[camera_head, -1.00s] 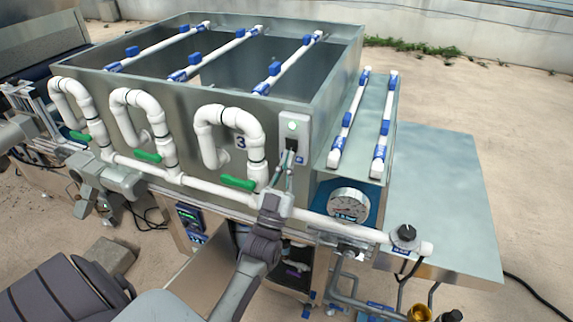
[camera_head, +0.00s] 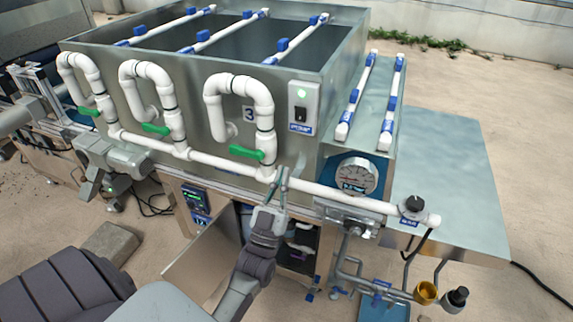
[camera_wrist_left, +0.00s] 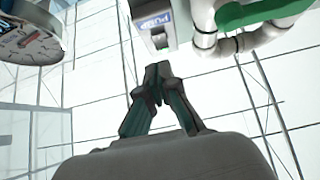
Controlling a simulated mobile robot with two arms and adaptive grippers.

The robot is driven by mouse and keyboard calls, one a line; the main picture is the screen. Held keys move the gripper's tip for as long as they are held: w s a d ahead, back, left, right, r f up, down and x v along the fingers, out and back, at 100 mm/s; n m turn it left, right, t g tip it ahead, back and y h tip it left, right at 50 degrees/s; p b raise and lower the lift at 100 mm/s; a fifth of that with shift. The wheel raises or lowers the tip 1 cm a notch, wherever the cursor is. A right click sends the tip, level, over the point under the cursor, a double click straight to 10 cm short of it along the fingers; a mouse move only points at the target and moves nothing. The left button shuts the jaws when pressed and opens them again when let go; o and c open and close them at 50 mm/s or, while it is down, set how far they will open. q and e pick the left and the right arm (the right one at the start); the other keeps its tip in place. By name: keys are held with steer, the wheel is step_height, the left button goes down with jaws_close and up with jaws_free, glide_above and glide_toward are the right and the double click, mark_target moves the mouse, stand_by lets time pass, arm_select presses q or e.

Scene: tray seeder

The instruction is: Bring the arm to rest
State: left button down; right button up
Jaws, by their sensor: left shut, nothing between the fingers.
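My left gripper (camera_head: 283,178) is shut and empty. It is in front of the tank's front wall, below the grey switch box (camera_head: 303,100), near the white horizontal pipe. The switch box has a lit green light and a blue label. In the left wrist view, the shut fingers (camera_wrist_left: 158,80) point up toward the lower end of the switch box (camera_wrist_left: 157,22), with a visible gap between them. My right gripper is not in view.
White pipe loops with green handles (camera_head: 246,152) stand out from the tank wall left of the gripper. A round gauge (camera_head: 356,175) and a black knob (camera_head: 412,205) are to its right.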

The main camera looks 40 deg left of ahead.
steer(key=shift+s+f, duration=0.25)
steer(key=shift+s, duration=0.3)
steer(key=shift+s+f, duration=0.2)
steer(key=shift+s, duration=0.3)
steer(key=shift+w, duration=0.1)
